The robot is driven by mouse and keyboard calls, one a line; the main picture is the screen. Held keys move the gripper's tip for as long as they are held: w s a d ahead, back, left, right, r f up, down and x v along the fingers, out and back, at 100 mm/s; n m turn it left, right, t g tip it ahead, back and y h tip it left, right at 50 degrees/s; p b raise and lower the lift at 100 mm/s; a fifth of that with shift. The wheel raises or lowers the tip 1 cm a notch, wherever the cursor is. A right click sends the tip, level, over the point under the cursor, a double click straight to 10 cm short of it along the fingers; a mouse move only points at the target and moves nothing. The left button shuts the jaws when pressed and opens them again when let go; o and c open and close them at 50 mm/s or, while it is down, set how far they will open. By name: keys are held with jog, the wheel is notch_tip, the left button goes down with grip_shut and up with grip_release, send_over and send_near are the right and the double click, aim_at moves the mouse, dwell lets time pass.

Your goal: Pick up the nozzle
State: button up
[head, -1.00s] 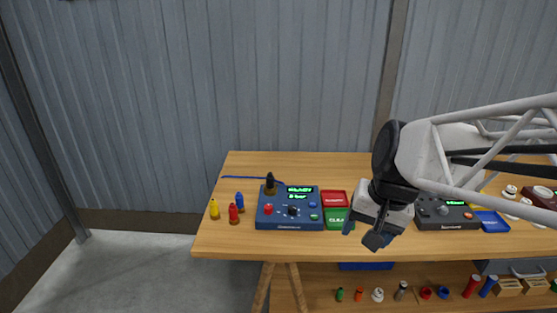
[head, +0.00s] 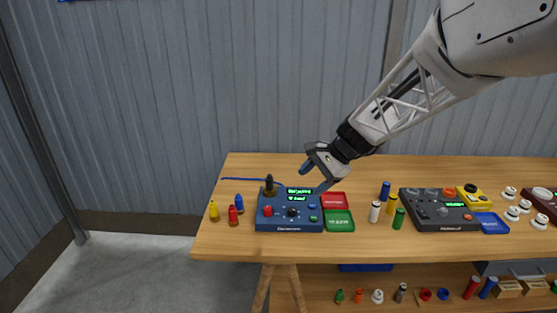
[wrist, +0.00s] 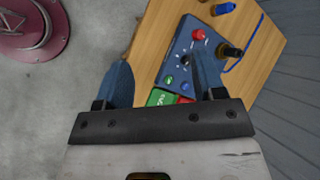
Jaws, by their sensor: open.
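A black upright piece with a brownish base, which looks like the nozzle (head: 269,185), stands at the back left corner of a blue console (head: 290,223). A thin blue line (head: 238,179) runs on the table behind it. In the wrist view the black nozzle (wrist: 232,52) lies beyond the right finger, outside the jaws. My gripper (head: 314,177) is open and empty, with blue fingers, above and to the right of the console. In the wrist view my gripper (wrist: 162,78) has its right finger covering part of the console.
Small yellow (head: 213,210), red (head: 233,216) and blue (head: 239,203) pieces stand left of the console. A red tray (head: 335,193) and a green tray (head: 351,228) lie to its right. Several small cylinders and a dark console (head: 430,224) stand farther right.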

jog(key=w+a+f+m+y, duration=0.2)
jog(key=w+f+m, duration=0.15)
jog(key=w, duration=0.45)
jog(key=w+a+f+m+y, duration=0.1)
jog(key=w+a+f+m, duration=0.1)
jog(key=w+f, duration=0.45)
jog(key=m+t+y, duration=0.2)
jog(key=m+y, duration=0.1)
jog(key=m, duration=0.2)
send_near(269, 182)
jog(key=shift+w+a+f, duration=0.95)
jog(key=shift+x, duration=1.3)
jog(key=shift+a, duration=0.1)
jog(key=shift+x, duration=2.55)
jog(key=c, duration=1.1)
